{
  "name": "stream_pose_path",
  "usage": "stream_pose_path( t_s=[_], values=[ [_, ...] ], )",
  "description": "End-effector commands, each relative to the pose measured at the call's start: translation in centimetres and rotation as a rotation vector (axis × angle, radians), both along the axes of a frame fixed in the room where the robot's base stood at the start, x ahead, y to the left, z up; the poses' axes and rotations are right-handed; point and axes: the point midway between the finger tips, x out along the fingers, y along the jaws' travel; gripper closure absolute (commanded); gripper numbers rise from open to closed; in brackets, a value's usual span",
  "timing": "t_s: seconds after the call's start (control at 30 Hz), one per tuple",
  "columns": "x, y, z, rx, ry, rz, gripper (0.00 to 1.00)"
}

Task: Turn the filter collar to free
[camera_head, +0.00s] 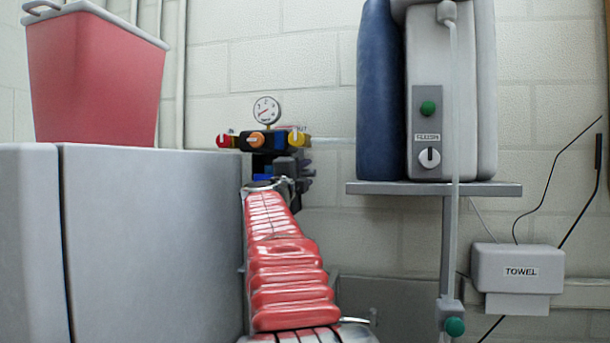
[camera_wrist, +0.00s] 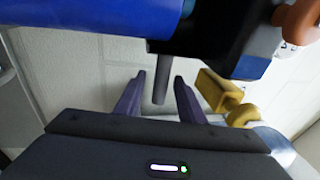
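A filter unit hangs on the wall with a dial gauge (camera_head: 266,110), a red knob, an orange knob (camera_head: 256,140) and a yellow knob. A blue part (camera_head: 262,178), which may be the collar, shows below it, partly hidden by my arm. In the wrist view, a large blue cylinder (camera_wrist: 90,22) fills the upper left beside a dark body (camera_wrist: 215,35). My gripper (camera_wrist: 160,78) is open, its two purple-grey fingers spread apart. A thin grey rod (camera_wrist: 162,82) shows between the fingertips; I cannot tell whether they touch it.
A yellow knob (camera_wrist: 218,92) is close to the right finger. A grey cabinet (camera_head: 150,240) with a red bin (camera_head: 95,75) stands left. A shelf (camera_head: 480,189) with a grey machine (camera_head: 425,150) and a blue tank (camera_head: 380,100) is right. A towel dispenser (camera_head: 518,268) hangs beyond.

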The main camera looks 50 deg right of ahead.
Motion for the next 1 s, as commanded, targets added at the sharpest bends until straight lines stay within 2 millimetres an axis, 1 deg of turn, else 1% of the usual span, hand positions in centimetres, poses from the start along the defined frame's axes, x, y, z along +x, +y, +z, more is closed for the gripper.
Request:
stream_pose_path(
  t_s=[0.1,0.4,0.47,0.9,1.0],
  values=[
    [0.13,-0.51,0.11,0.000,-0.001,0.000,0.64],
    [0.19,-0.58,0.13,0.000,0.000,0.000,0.64],
    [0.20,-0.57,0.13,0.000,0.000,0.000,0.68],
    [0.24,-0.57,0.06,0.000,0.000,0.001,0.99],
    [0.24,-0.57,0.03,0.001,0.000,0.001,1.00]
  ],
)
